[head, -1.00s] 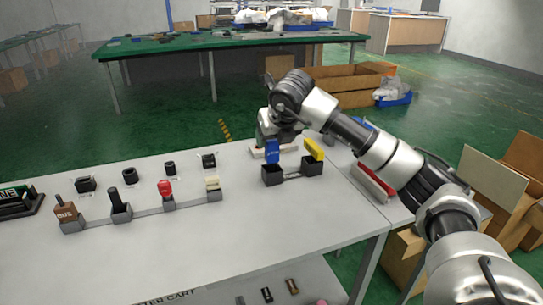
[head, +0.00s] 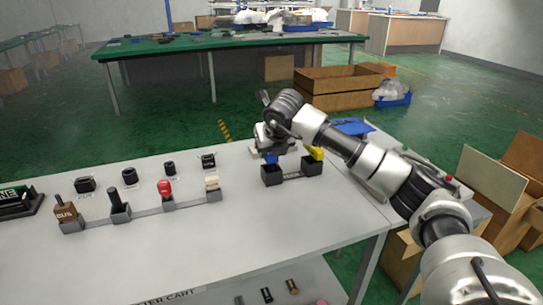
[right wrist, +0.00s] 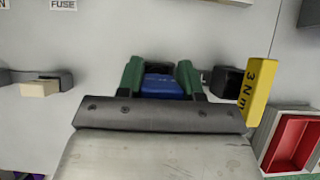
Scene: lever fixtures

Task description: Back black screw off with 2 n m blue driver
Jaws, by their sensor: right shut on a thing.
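The blue driver (head: 270,159) is at the left socket of a black two-socket holder (head: 292,175) on the grey table. My right gripper (head: 270,150) is shut on its top from above. In the right wrist view the blue driver (right wrist: 160,85) sits between the two green fingers (right wrist: 160,78). The yellow driver (head: 317,153), marked 3 N m, leans in the right socket; it also shows in the right wrist view (right wrist: 259,92). I cannot tell which of the small black parts is the black screw. My left gripper is not in view.
A row of handles stands left of the holder: a brown one (head: 66,212), a black one (head: 116,200), a red one (head: 165,188) and a cream one (head: 211,183). Small black fixtures (head: 129,175) sit behind them. The table front is clear. A red-lined box (right wrist: 296,140) lies beyond the yellow driver.

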